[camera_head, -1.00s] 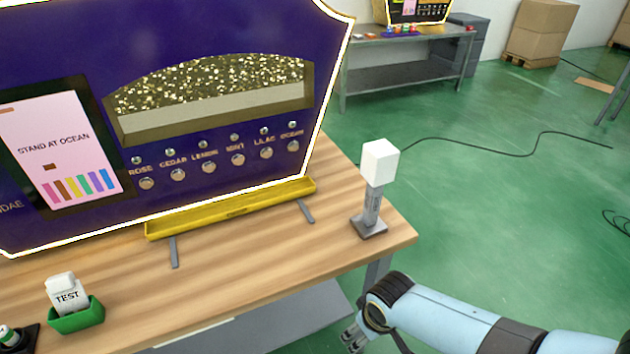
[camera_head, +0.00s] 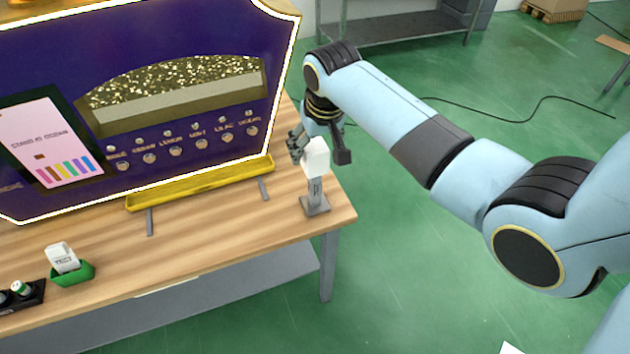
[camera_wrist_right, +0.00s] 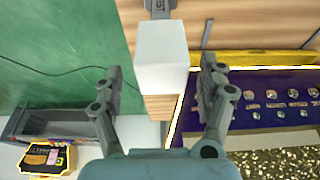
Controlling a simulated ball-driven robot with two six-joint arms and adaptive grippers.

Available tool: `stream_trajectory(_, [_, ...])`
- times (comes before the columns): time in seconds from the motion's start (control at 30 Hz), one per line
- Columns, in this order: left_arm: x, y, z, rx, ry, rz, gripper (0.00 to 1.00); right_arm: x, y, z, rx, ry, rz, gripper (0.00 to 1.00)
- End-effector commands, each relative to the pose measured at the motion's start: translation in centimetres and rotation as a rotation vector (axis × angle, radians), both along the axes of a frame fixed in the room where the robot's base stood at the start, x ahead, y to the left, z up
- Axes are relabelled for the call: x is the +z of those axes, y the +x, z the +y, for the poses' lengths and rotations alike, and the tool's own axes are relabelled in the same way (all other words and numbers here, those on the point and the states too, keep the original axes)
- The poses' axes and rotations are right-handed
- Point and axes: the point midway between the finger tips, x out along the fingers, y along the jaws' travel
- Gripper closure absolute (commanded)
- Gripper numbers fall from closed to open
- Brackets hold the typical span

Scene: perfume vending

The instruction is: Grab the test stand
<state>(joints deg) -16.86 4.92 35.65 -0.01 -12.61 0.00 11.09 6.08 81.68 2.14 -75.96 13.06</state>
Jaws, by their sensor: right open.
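The test stand (camera_head: 314,190) is a grey post on a square foot with a white block (camera_head: 316,156) on top. It stands upright at the right end of the wooden table. My right gripper (camera_head: 319,150) is open at the white block, with one finger to each side of it. In the right wrist view the white block (camera_wrist_right: 161,52) lies between the spread fingers of the gripper (camera_wrist_right: 160,70), and gaps show on both sides. My left gripper is not in view.
A purple vending machine (camera_head: 45,85) with a yellow tray (camera_head: 200,185) stands left of the stand. A green holder (camera_head: 73,276) with a white TEST card (camera_head: 62,258) and a black holder (camera_head: 28,297) are at the front left. The table (camera_head: 215,225) is bare between.

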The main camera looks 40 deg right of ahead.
Motion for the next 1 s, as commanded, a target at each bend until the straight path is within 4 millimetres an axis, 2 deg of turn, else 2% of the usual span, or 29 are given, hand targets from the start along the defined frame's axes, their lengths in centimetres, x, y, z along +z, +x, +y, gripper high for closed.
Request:
stream_trajectory(0.3, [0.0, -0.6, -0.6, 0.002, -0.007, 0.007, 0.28, -4.2, 1.1, -0.1, 0.001, 0.0, 0.002, 0.25])
stream_trajectory(0.63, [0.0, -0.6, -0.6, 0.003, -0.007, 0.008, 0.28, -4.7, 1.3, -0.2, 0.001, 0.0, 0.0, 0.26])
stream_trajectory(1.0, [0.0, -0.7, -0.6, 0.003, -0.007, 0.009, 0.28, -4.8, 1.2, -0.2, 0.001, 0.0, 0.001, 0.75])
